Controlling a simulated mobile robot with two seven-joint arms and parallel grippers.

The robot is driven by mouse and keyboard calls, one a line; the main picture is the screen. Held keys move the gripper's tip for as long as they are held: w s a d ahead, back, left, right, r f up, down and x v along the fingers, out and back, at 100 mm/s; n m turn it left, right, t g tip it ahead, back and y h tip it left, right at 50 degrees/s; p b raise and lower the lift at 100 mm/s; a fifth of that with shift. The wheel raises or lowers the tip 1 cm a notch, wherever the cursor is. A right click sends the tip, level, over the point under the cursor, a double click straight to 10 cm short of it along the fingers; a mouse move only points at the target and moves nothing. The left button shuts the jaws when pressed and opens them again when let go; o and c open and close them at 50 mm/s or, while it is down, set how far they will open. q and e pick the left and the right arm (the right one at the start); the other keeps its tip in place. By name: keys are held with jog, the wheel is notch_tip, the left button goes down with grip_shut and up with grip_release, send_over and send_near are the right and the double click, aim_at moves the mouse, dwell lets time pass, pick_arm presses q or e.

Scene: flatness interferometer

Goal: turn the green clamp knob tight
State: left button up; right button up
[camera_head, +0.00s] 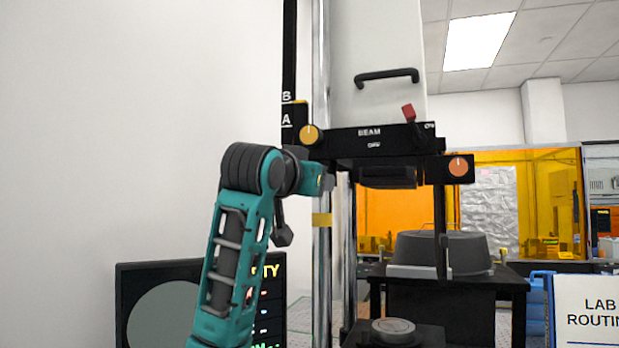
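I cannot make out a green clamp knob in this view; it may be hidden behind my arm or out of frame. The carriage marked BEAM (369,143) sits on an upright chrome post (321,262). It has a yellow knob (309,135) at its left end and an orange knob (459,166) at its right. My teal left arm rises from the lower left, and its far end overlaps the post just below the yellow knob. I cannot make out the fingers of my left gripper or whether they hold anything. My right gripper is out of view.
A red-tipped lever (409,113) stands on the carriage. A round grey piece (393,328) sits on a black stage below. A dark monitor (136,279) stands behind my arm. A dark grey domed thing (425,250) is on a bench behind. A LAB ROUTINE sign (588,305) is at right.

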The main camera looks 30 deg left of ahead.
pick_arm(q)
jog(key=c, duration=1)
jog(key=shift+c, duration=0.2)
jog(key=shift+n, duration=8.5)
